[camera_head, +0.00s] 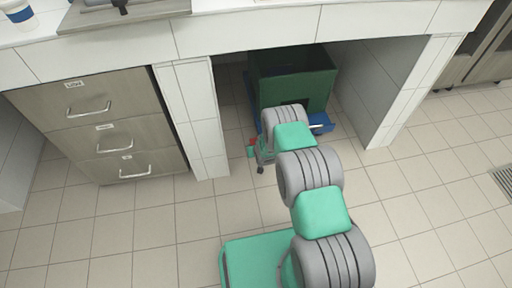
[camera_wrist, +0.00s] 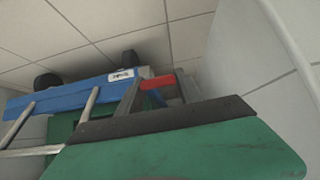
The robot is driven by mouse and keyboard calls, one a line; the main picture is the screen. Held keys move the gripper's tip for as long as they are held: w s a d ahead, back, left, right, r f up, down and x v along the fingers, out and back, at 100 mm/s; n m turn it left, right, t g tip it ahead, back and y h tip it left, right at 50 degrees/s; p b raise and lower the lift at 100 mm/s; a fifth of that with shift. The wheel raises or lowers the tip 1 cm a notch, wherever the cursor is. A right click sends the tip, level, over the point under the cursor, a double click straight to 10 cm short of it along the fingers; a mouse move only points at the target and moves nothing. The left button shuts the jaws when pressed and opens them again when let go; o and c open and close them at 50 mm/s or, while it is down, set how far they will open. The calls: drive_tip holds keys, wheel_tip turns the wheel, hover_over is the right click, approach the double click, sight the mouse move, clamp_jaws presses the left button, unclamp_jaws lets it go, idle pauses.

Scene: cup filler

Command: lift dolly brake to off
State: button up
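The blue dolly (camera_head: 321,123) stands under the counter with a dark green crate (camera_head: 292,82) on it. In the wrist view the dolly (camera_wrist: 62,96) shows a small white label, its print too small to read. A red brake lever (camera_wrist: 158,83) shows beside the label. A red bit of it (camera_head: 252,142) shows in the head view, just left of my gripper. My gripper (camera_head: 259,157) is low, at the dolly's front left. In the wrist view my gripper's grey fingers (camera_wrist: 158,88) are apart, with the red lever between them. I cannot tell whether they touch it.
White tiled counter walls stand left (camera_head: 194,115) and right (camera_head: 408,92) of the bay. A drawer cabinet (camera_head: 100,130) is at the left. A pale bar (camera_wrist: 35,152) crosses the dolly's front in the wrist view. The tiled floor in front is clear.

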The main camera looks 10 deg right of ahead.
drive_tip(key=o, duration=0.3)
drive_tip(key=shift+o, duration=0.2)
drive_tip(key=p+v, duration=0.3)
drive_tip(key=v, duration=0.4)
drive_tip(key=shift+s+r, duration=0.25)
drive_tip(key=shift+s, duration=0.05)
